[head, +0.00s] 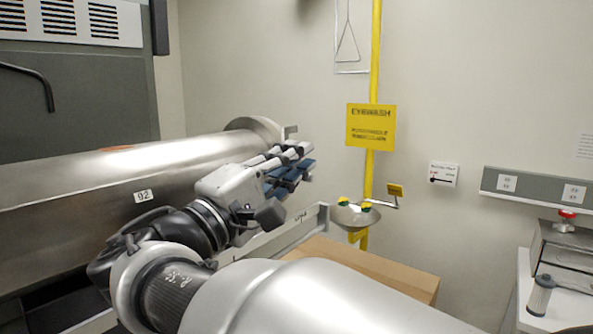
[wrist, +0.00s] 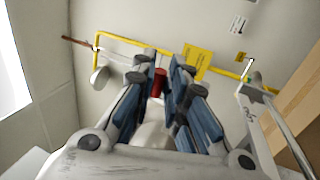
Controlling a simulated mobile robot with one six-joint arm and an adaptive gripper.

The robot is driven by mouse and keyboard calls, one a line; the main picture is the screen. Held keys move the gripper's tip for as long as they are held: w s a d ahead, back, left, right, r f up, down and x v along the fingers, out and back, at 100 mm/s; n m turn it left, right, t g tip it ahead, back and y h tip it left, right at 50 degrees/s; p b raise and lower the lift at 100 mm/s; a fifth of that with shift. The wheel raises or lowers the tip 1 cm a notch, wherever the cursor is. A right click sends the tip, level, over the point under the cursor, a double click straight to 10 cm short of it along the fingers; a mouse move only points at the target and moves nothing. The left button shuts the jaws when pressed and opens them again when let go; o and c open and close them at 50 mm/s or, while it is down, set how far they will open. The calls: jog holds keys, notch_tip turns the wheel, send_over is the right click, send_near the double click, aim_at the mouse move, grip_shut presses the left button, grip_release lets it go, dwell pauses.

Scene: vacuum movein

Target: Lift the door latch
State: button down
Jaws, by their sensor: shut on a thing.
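A small metal bracket (head: 290,131) sticks out from this end, just above the fingers. In the wrist view, my gripper (wrist: 161,72) has its blue-padded fingers on either side of a red cylindrical grip, which appears to be the door latch handle (wrist: 159,84). The fingers are shut on it. A whitish rounded part (wrist: 152,136) lies between the finger bases. The fingers hide the rest of the latch in the head view.
A yellow pole with an eyewash sign (head: 371,126) and a bowl (head: 355,216) stands behind the gripper. A bench with equipment (head: 560,255) is at right.

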dwell(0.3)
jog(key=c, duration=2.1)
grip_release()
jog(key=o, duration=0.3)
jog(key=shift+s+a, duration=0.15)
jog(key=shift+s, duration=0.05)
jog(key=shift+o, duration=1.1)
jog(key=shift+w, duration=0.1)
jog(key=v, duration=0.7)
jog(key=shift+s, duration=0.25)
jog(key=shift+a+f, duration=0.1)
